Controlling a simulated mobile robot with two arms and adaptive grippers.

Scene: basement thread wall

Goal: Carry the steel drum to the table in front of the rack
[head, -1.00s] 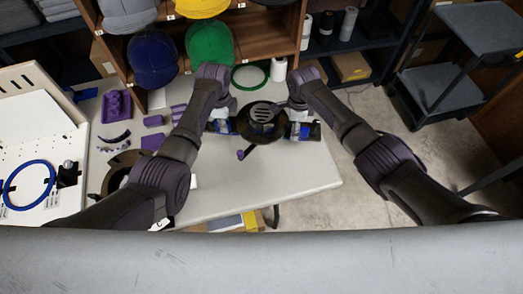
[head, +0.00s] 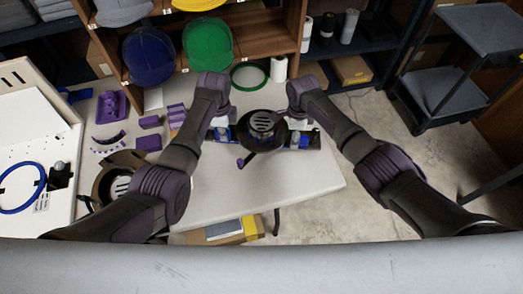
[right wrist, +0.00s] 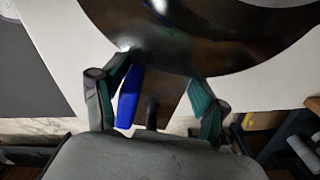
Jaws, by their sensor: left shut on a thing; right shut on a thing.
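The steel drum (head: 264,124) is a dark, round, shallow body with a slotted grey top, seen from above over the white table (head: 245,185) in front of the wooden rack. I cannot tell whether it touches the tabletop. My left gripper (head: 222,132) is shut on its left side. My right gripper (head: 301,134) is shut on its right side, at a blue-and-dark grip. In the right wrist view the fingers of my right gripper (right wrist: 152,100) straddle a dark tab on the drum (right wrist: 215,50), beside a blue piece.
A green ring (head: 249,77) and a white bottle (head: 278,68) stand behind the drum. Purple parts (head: 110,106) and another dark round body (head: 112,180) lie at left. The rack (head: 265,36) holds caps. The table's front right is clear. A grey cart (head: 455,75) stands at right.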

